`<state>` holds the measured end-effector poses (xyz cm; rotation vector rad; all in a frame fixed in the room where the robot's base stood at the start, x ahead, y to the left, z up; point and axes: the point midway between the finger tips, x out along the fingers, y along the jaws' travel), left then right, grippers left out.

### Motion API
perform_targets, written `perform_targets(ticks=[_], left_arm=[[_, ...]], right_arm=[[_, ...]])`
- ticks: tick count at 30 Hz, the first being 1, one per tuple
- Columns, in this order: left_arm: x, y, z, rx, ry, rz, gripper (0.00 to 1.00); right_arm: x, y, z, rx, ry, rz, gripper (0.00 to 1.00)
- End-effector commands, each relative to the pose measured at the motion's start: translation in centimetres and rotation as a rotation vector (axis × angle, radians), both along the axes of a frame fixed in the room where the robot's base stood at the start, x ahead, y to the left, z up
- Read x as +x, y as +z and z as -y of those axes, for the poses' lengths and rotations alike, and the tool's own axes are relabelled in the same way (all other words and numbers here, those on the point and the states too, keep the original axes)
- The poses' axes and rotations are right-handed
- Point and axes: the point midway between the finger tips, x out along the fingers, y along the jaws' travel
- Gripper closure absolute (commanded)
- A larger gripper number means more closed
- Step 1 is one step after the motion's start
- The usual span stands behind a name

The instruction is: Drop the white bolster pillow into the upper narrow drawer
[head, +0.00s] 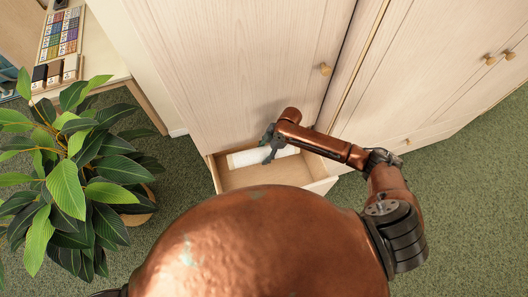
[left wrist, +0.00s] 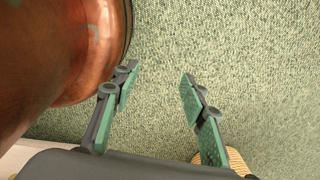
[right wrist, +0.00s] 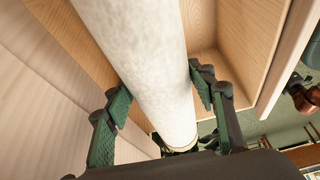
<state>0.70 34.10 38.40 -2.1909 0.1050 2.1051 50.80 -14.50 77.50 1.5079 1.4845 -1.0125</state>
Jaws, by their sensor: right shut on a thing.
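The white bolster pillow (head: 244,158) lies lengthwise at the cabinet side of the open drawer (head: 250,178), within its outline in the head view. I cannot tell whether it touches the drawer floor. My right gripper (head: 270,143) is shut on the pillow. In the right wrist view the pillow (right wrist: 140,50) runs between the two fingers, with the drawer's pale wooden walls (right wrist: 238,50) around it. My left gripper (left wrist: 158,85) is open and empty above the carpet, seen only in the left wrist view.
The drawer sits low in a tall pale wood cabinet (head: 240,60) with round knobs. A leafy potted plant (head: 65,180) stands left of the drawer. A desk (head: 100,60) with small boxes is at upper left. Green carpet (head: 470,190) is clear on the right.

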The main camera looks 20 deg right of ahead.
Motion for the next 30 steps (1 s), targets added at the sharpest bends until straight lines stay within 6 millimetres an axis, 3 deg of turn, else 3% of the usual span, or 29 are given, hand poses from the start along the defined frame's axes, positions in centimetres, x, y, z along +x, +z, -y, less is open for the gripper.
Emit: perform_targets(ticks=[1,7,14,15,23,30], left_arm=[[0.6,-1.1,0.0,-0.001,-0.002,0.006,0.6],[4.7,-1.9,0.2,-0.003,-0.012,0.057,0.6],[4.4,-1.8,0.2,-0.003,-0.012,0.053,0.6],[4.2,-1.8,0.2,-0.003,-0.011,0.051,0.6],[2.2,-1.9,0.1,-0.002,-0.007,0.025,0.6],[2.8,-1.9,0.0,-0.002,-0.008,0.032,0.6]], right_arm=[[0.0,-1.1,0.0,0.001,0.0,-0.001,0.81],[0.0,-2.1,0.0,0.0,0.0,0.0,0.81],[0.0,-2.0,0.0,0.0,0.001,0.001,0.81],[0.0,-2.0,0.0,0.0,0.001,0.001,0.48],[0.0,-2.0,0.0,0.0,0.0,0.0,0.3],[-0.1,-2.1,0.1,-0.001,0.0,-0.001,0.29]])
